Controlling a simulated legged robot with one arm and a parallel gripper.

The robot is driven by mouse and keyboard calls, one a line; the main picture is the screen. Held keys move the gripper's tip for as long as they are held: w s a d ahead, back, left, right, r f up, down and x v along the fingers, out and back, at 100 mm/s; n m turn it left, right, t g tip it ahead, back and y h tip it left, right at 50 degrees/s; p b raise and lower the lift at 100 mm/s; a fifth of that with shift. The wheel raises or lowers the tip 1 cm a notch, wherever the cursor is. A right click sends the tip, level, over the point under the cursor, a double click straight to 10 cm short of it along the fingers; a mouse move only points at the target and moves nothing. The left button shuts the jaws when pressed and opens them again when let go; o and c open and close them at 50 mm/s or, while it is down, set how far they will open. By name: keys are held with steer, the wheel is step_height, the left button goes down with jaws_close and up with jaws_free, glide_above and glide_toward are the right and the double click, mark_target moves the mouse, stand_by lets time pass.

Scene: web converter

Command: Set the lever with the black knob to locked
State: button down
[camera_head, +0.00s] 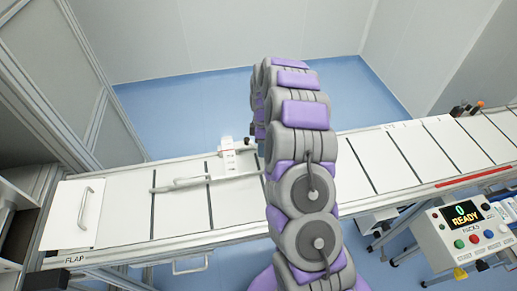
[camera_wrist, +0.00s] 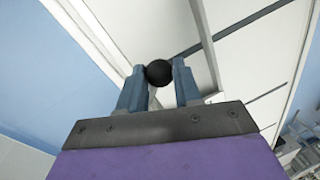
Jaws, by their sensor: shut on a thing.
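The black knob (camera_wrist: 159,73) sits between the two blue-grey fingers of my gripper (camera_wrist: 160,75) in the wrist view. The fingers are shut on it, one on each side. In the head view my arm covers the knob and most of my gripper. A white bracket with small red marks (camera_head: 228,157) stands on the table just left of my arm. A thin pale bar (camera_head: 195,181) runs low across the panels in front of it. I cannot tell how the lever's shaft is angled or which marking it points at.
A long white panelled table (camera_head: 180,216) crosses the view. A flap with a handle (camera_head: 70,225) is at its left end. A control box with a READY display (camera_head: 465,232) stands at the right. Small dark and orange parts (camera_head: 467,108) lie at the far right edge.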

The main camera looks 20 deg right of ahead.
steer(key=w+d+n, duration=0.1)
steer(key=n, duration=0.1)
steer(key=w+d+n+h+p, duration=0.1)
steer(key=n, duration=0.1)
steer(key=shift+w+n, duration=0.1)
steer(key=shift+n, duration=0.2)
steer(key=w+n+p, duration=0.1)
steer(key=d+n+p, duration=0.1)
steer(key=n, duration=0.1)
steer(key=shift+w+h, duration=0.3)
steer(key=shift+w, duration=0.1)
steer(key=shift+w+d+r+n+p, duration=0.1)
steer(key=shift+w+n+p, duration=0.55)
steer(key=shift+n, duration=0.55)
steer(key=shift+w, duration=0.1)
steer(key=c, duration=0.8)
jaws_free()
steer(key=w+r, duration=0.1)
steer(key=r, duration=0.4)
steer(key=w+a+r+p, duration=0.1)
steer(key=r, duration=0.5)
steer(key=w+r, duration=0.1)
steer(key=r, duration=0.4)
steer(key=shift+a+r, duration=0.25)
steer(key=shift+r, duration=0.15)
